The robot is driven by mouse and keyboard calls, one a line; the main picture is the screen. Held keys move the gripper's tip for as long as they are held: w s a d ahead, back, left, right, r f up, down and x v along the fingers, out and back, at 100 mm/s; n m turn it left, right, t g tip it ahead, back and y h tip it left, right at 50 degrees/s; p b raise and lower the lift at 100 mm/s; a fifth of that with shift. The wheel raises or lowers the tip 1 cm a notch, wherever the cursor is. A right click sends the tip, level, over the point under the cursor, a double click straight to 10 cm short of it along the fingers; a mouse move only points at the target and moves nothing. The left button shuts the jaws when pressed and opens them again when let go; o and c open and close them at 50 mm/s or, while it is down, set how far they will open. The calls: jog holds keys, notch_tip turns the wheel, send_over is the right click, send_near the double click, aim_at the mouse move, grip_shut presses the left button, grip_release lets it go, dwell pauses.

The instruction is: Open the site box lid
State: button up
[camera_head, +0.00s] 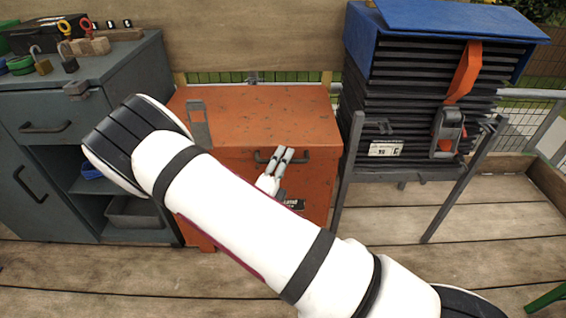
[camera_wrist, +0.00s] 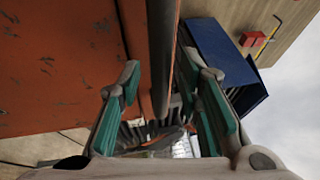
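The orange site box (camera_head: 240,180) stands on the deck between the cabinet and the stack of shingles. Its scuffed orange lid (camera_head: 255,110) is down. A dark handle (camera_head: 262,155) runs across the upper front of the box. My gripper (camera_head: 282,156) is at the right part of this handle, partly behind my arm. In the wrist view my gripper (camera_wrist: 171,80) has its teal-padded fingers spread. A dark bar (camera_wrist: 160,60), seemingly the handle, runs between them, with no clear contact. The box's orange surface (camera_wrist: 60,60) fills the left of that view. My arm hides the lower left front.
A grey cabinet (camera_head: 25,155) with padlocks (camera_head: 40,62) and tools on top stands left. Right, dark shingle packs (camera_head: 400,110) with an orange strap (camera_head: 465,72) and blue cover (camera_head: 455,20) rest on a metal stand. A wooden board (camera_head: 230,35) is behind the box.

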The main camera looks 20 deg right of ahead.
grip_shut()
